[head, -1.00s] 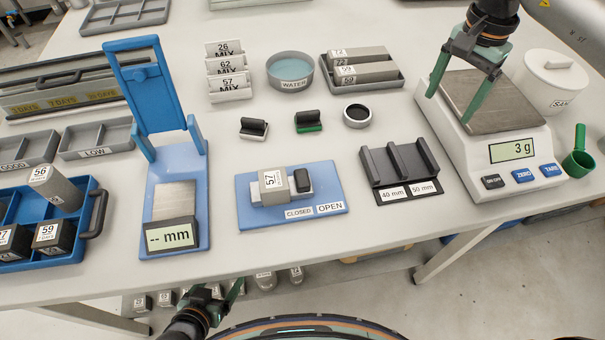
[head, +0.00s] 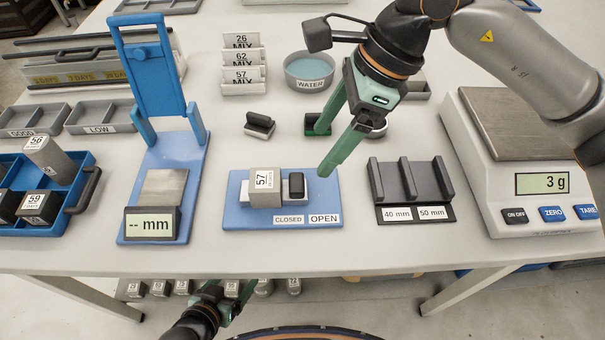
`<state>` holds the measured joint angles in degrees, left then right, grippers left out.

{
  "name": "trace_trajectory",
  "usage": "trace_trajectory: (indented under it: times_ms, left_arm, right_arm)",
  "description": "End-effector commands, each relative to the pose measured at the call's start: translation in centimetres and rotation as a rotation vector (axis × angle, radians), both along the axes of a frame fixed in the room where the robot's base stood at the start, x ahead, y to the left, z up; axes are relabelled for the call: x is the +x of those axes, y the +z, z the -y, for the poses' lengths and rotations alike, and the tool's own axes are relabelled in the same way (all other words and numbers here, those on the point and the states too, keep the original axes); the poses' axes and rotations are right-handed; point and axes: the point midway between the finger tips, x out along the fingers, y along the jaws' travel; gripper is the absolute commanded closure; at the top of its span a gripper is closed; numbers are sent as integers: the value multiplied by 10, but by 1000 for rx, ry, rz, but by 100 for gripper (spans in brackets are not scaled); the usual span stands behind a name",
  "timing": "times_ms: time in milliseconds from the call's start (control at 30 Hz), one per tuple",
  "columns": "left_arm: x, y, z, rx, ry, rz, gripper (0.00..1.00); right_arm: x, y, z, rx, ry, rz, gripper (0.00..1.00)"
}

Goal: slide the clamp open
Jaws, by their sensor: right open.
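The clamp is on a blue base plate (head: 237,210) with CLOSED and OPEN labels along its front edge. A grey cube marked 57 (head: 265,186) sits in the clamp. The clamp's black slider knob (head: 296,186) is right beside the cube, above the CLOSED label. My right gripper (head: 321,150) is open and empty, with its fingers pointing down, above and to the right of the knob and apart from it. My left gripper (head: 226,297) is low at the table's front edge, below the clamp. Whether its fingers are apart is unclear.
A blue gauge with a mm display (head: 151,224) stands left of the clamp. A black slotted block (head: 410,190) marked 40 mm and 50 mm and a scale (head: 510,185) reading 3 g are to the right. A water dish (head: 309,70) is behind.

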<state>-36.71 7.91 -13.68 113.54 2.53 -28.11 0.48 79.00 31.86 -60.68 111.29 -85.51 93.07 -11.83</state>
Motion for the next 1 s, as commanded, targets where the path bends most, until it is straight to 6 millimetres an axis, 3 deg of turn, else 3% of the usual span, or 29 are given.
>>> trace_trajectory:
  times_ms: [200, 433, 600, 900, 1000]
  left_arm:
    - [0, -1, -2, 3, 1, 0, 16]
    - [0, -1, -3, 5, 4, -1, 16]
    - [0, -1, -4, 6, 4, -1, 16]
    - [0, -1, -4, 6, 4, -2, 16]
    - [0, -2, -4, 6, 4, -2, 16]
  right_arm:
    - [-1, -45, -18, -2, 2, -6, 16]
    - [0, -78, -32, -2, 1, -3, 16]
    - [0, -89, -37, -1, 0, -1, 16]
    - [0, -91, -37, -2, 0, 0, 16]
    - [0, -91, -37, -2, 0, 0, 28]
